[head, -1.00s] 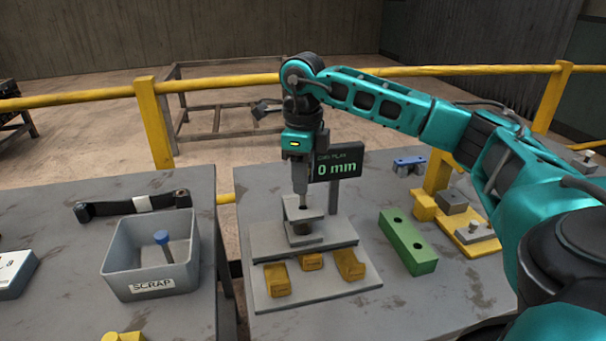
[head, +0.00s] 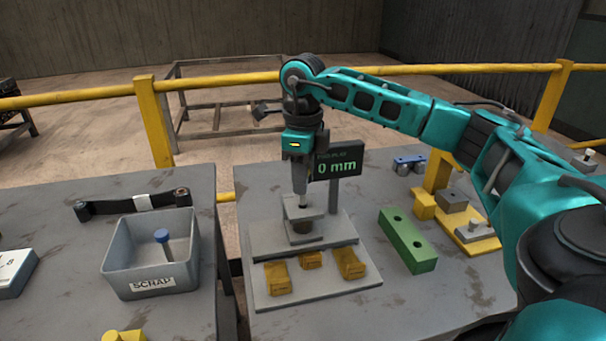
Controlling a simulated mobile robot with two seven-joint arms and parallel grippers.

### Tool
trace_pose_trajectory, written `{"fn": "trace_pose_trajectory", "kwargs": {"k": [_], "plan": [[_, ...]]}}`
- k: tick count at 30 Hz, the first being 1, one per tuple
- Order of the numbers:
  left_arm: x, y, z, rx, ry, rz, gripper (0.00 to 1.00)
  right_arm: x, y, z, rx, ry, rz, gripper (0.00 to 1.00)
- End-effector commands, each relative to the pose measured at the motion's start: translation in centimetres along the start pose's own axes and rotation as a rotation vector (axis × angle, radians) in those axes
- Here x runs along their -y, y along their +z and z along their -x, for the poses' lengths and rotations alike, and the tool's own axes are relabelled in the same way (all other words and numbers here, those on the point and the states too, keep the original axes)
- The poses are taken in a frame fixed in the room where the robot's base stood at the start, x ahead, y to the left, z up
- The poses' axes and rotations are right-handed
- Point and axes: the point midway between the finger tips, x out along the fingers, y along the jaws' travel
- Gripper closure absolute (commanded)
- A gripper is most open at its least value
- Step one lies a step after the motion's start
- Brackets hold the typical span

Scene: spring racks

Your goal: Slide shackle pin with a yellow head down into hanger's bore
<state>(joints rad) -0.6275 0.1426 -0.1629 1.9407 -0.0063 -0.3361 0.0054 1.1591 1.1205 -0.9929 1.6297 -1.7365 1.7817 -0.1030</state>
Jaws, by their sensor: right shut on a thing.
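The hanger (head: 305,238) is a grey bracket on a stepped grey plate in the middle of the right table. My right gripper (head: 301,193) points straight down just above the bracket's top. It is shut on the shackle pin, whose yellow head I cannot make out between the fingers. A short dark length (head: 303,204) shows between the fingertips and the bracket's top. The bore and the pin's lower end are hidden, so I cannot tell how deep the pin sits. My left gripper is not in view.
A display (head: 337,164) reading 0 mm stands right behind the bracket. Yellow blocks (head: 311,260) sit in front of it. A green two-hole block (head: 407,240) lies to the right. A grey scrap bin (head: 122,262) holding a blue-headed pin (head: 162,238) stands on the left table.

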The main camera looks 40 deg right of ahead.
Motion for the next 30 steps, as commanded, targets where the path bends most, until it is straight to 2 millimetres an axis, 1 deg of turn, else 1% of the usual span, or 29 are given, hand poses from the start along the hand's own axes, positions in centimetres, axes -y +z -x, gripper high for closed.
{"fn": "trace_pose_trajectory", "kwargs": {"k": [30], "plan": [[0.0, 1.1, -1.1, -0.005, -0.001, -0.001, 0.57, 0.0, 0.0, -2.6, 0.001, -0.001, 0.0, 0.93]]}}
